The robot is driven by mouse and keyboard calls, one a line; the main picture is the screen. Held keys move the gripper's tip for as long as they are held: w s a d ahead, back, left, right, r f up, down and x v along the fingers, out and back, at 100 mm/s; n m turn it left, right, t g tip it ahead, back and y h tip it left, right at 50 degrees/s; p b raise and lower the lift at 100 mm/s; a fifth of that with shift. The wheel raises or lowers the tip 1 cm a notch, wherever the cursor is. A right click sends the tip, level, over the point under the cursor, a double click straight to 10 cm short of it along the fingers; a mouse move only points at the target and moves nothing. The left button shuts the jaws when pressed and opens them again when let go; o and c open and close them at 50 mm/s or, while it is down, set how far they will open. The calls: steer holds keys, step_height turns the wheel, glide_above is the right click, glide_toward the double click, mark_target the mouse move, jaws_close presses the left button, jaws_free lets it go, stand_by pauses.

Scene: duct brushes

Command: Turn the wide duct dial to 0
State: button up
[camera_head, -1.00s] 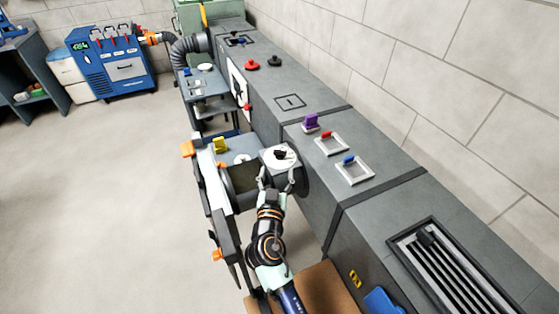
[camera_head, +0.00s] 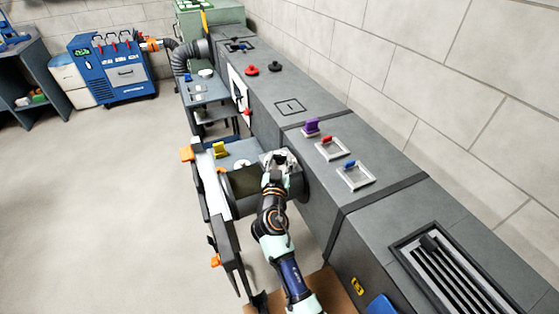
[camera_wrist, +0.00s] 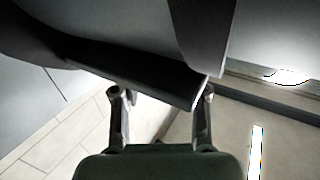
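The wide duct (camera_head: 246,183) is a dark round stub on the side of the long grey duct, with a box on top. The white dial with a black pointer knob on that box is now hidden behind my gripper (camera_head: 280,163) in the head view. In the wrist view my gripper's fingers (camera_wrist: 160,105) stand apart. A dark bar-like part (camera_wrist: 150,77) lies across just beyond them. I cannot tell whether it is the knob or whether the fingers touch it.
The long grey duct (camera_head: 262,82) carries a purple handle (camera_head: 311,126), a red slide (camera_head: 327,140), a blue slide (camera_head: 349,163) and red knobs (camera_head: 251,70). A vent grille (camera_head: 450,275) is at lower right. A yellow block (camera_head: 220,150) sits left of the dial. The floor at left is clear.

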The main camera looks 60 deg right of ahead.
steer(key=c, duration=0.5)
steer(key=shift+p, duration=0.4)
steer(key=t+p, duration=0.1)
steer(key=n+t+y+p, duration=0.1)
steer(key=p, duration=0.1)
steer(key=n+t+p, duration=0.1)
steer(key=p, duration=0.1)
steer(key=shift+s+d+r+y, duration=0.1)
steer(key=shift+s+r+y, duration=0.2)
steer(key=shift+y, duration=0.1)
steer(key=n+t+p, duration=0.1)
steer(key=p, duration=0.2)
steer(key=n+t+y+p, duration=0.1)
steer(key=p, duration=0.3)
steer(key=shift+d+r+y, duration=0.15)
steer(key=shift+r+y, duration=0.05)
steer(key=shift+y, duration=0.1)
steer(key=n+t+y+p, duration=0.1)
steer(key=p, duration=0.1)
steer(key=t+p, duration=0.1)
steer(key=p, duration=0.2)
steer(key=shift+d+f+n+y, duration=0.1)
steer(key=shift+f+n+y, duration=0.2)
steer(key=shift+n+y, duration=0.1)
steer(key=shift+t+p, duration=0.3)
steer(key=shift+p, duration=0.15)
steer(key=o, duration=1.2)
steer(key=shift+s+f, duration=0.1)
steer(key=shift+f, duration=0.05)
steer(key=shift+c, duration=0.2)
